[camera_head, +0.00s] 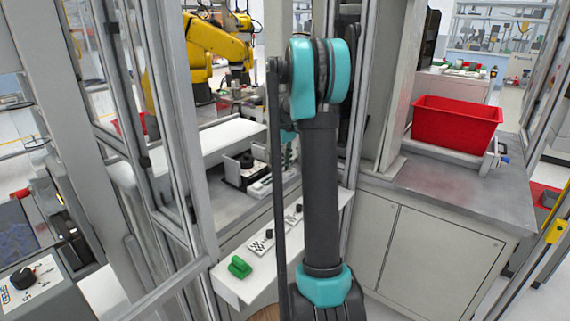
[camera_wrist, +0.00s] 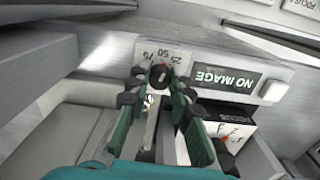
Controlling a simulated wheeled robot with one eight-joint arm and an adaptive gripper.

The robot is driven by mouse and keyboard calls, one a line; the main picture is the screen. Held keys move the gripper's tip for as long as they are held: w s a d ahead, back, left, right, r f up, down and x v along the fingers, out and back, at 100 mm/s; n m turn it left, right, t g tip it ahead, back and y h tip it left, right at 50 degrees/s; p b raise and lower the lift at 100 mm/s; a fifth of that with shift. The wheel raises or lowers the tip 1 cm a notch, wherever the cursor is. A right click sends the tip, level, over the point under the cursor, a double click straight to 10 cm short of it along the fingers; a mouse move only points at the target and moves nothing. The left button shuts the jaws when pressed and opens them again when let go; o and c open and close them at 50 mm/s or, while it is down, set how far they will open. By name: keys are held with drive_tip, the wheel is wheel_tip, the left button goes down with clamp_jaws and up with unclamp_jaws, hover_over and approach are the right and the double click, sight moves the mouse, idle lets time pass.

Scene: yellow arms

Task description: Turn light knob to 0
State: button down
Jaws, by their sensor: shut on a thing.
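The light knob (camera_wrist: 159,74) is a small dark knob in front of a pale plate marked 25, 50 and 75, upside down in the wrist view. My gripper (camera_wrist: 160,88), with teal and black fingers, is shut on the knob, one finger on each side. The fingers hide part of the knob and the lower part of its scale, so I cannot read its setting or see a 0 mark. In the head view my arm stands in front of the work area, and the gripper and this knob are not clearly visible there.
A "NO IMAGE" sign (camera_wrist: 230,84) and a white panel with a dial (camera_wrist: 232,128) are right of the gripper.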

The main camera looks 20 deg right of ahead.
drive_tip(key=m, duration=1.2)
drive_tip(key=shift+m, duration=0.4)
idle(0.3)
drive_tip(key=c, duration=1.3)
unclamp_jaws()
drive_tip(key=shift+c, duration=0.2)
drive_tip(key=shift+a+r, duration=0.1)
drive_tip(key=shift+r, duration=0.05)
wheel_tip(320, 180, up, 12)
